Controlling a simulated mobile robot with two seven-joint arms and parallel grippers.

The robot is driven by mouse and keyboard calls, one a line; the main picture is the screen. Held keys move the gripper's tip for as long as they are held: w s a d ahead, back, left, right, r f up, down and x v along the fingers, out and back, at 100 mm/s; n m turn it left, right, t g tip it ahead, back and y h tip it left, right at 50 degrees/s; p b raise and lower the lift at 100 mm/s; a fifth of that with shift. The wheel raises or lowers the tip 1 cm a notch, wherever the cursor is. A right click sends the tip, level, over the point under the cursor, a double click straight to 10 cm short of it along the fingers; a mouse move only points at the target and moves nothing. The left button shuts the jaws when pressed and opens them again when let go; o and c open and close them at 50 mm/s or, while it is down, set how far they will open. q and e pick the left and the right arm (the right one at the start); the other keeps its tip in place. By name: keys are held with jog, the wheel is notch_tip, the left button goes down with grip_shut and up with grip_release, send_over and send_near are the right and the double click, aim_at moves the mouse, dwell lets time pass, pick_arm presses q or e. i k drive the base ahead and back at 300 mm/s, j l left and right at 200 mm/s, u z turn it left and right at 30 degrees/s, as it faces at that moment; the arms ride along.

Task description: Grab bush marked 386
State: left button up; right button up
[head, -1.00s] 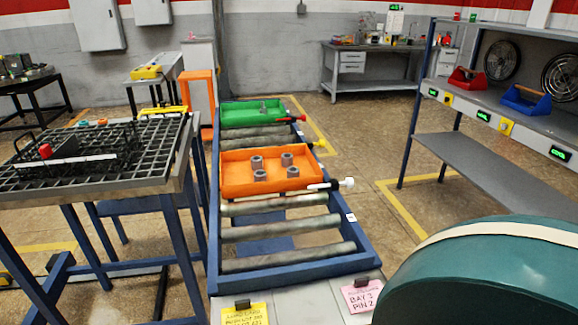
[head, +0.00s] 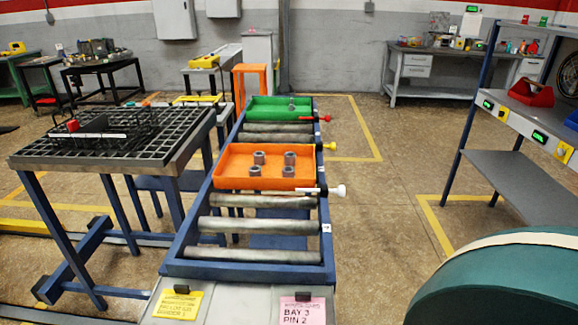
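Several grey metal bushes stand in an orange tray (head: 230,177) on the roller conveyor. They include a back left bush (head: 259,157), a back right bush (head: 291,158), a front left bush (head: 255,170) and a front right bush (head: 288,171). Any numbers on them are too small to read, so I cannot tell which is 386. A green tray (head: 262,112) farther back holds a small grey part (head: 292,106). Neither of my grippers shows in the head view.
The roller conveyor (head: 250,270) has bare rollers in front of the orange tray. A white-tipped pin (head: 336,191) sticks out at its right side. A grid-topped table (head: 170,140) stands left, a shelf (head: 525,180) right. Floor between conveyor and shelf is clear. A teal rounded body (head: 510,285) fills the lower right.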

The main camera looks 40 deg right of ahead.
aim_at(290, 157)
jog(key=k+l+u, duration=0.1)
jog(key=l, duration=0.25)
jog(key=k+l+u, duration=0.2)
jog(key=k+l, duration=0.2)
jog(key=l, duration=0.2)
jog(key=k+l+u, duration=0.1)
jog(key=l, duration=0.25)
jog(key=k+l+u, duration=0.1)
jog(key=l, duration=0.25)
jog(key=k+l+u, duration=0.15)
jog(key=l, duration=0.2)
jog(key=l+u, duration=0.3)
jog(key=l, duration=0.85)
jog(key=l+u, duration=0.1)
jog(key=l, duration=0.95)
jog(key=k+l+u, duration=0.1)
jog(key=l, duration=0.9)
